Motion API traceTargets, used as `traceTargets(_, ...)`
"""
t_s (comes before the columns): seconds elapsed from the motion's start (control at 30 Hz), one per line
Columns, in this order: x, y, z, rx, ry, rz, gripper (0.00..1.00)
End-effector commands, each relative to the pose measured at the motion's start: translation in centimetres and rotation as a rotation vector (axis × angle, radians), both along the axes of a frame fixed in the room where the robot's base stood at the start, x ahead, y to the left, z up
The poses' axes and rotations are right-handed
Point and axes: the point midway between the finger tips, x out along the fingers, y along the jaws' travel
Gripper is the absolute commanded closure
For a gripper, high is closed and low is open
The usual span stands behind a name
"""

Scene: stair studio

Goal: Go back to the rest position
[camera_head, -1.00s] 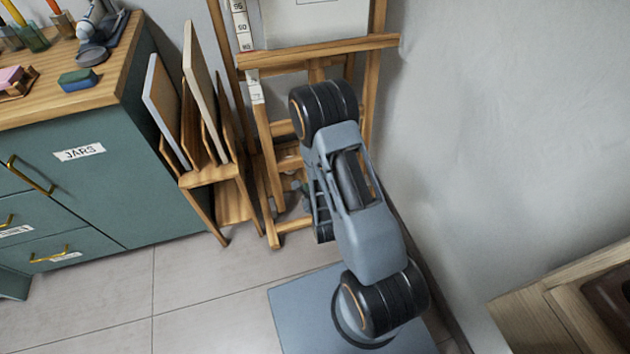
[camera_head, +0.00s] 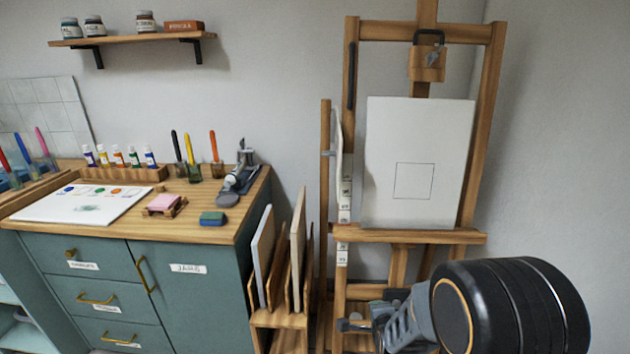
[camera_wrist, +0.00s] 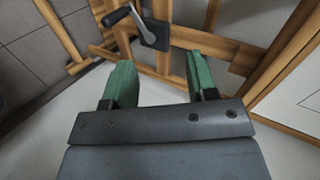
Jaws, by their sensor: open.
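My gripper (camera_wrist: 160,88) shows in the wrist view with its two green fingers apart and nothing between them. In front of it are the wooden bars of the easel (camera_wrist: 215,45) and a dark crank handle (camera_wrist: 150,32). In the head view my arm is at the lower right, in front of the easel (camera_head: 480,135). The fingertips cannot be made out clearly there. A white canvas with a drawn square (camera_head: 415,150) stands on the easel ledge.
A green cabinet (camera_head: 195,300) with a wooden top stands at the left, with paints, cups and a clamp-like grey tool (camera_head: 238,180) on it. A rack of boards (camera_head: 280,318) stands between cabinet and easel. A shelf (camera_head: 130,38) with jars hangs above.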

Motion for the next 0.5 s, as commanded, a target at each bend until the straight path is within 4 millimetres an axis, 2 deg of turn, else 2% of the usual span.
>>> traceTargets(0.03,-0.4,0.2,5.0,-0.083,0.038,0.086,0.47)
traceTargets(0.2,-4.0,0.8,14.4,-0.386,0.230,0.451,0.47)
traceTargets(0.3,-6.9,0.9,19.1,-0.531,0.319,0.663,0.47)
traceTargets(0.4,-9.8,0.8,22.9,-0.645,0.390,0.851,0.47)
traceTargets(0.5,-12.4,0.7,25.7,-0.728,0.443,1.006,0.47)
